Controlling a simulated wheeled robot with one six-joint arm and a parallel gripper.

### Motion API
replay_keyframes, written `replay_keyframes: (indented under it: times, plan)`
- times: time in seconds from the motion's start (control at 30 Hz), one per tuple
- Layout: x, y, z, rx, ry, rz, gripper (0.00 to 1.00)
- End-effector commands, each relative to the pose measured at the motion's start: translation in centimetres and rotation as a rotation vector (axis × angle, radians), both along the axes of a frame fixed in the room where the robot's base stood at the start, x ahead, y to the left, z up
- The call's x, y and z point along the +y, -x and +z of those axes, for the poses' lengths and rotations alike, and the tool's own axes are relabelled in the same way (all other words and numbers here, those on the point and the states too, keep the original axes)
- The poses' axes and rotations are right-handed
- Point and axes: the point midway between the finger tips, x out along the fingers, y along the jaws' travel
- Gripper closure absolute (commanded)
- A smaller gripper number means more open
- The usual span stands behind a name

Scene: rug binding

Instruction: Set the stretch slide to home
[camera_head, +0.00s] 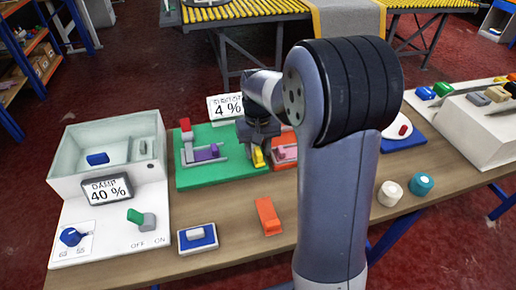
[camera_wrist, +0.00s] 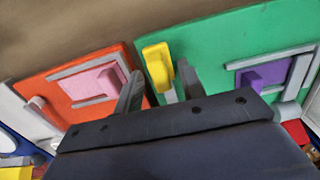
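A small sign (camera_head: 225,106) reading 4 % stands behind the green board (camera_head: 215,175); its upper word is hard to read. The board bears a yellow handle (camera_head: 258,158), a purple block (camera_head: 207,153) in a grey track and a red-topped lever (camera_head: 186,128). My gripper (camera_head: 257,138) is over the board's right side. In the wrist view, the yellow handle (camera_wrist: 157,58) shows between the two spread fingers of my gripper (camera_wrist: 160,82), with gaps on both sides. Which part is the stretch slide is not labelled legibly.
An orange board (camera_wrist: 85,82) with a pink block (camera_wrist: 95,78) in a grey track adjoins the green board. A white box (camera_head: 155,180) with a 40 % sign (camera_head: 107,188) stands left. An orange piece (camera_head: 268,216) and two round knobs lie in front and right.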

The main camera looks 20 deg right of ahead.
Motion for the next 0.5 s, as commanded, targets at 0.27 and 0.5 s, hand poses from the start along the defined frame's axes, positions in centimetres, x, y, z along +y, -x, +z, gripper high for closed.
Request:
replay_keyframes:
  times: [0.27, 0.5]
  plan:
    - [0.00, 0.00, 0.03, 0.000, 0.000, 0.000, 0.79]
    - [0.00, 0.00, 0.04, 0.000, 0.000, 0.000, 0.99]
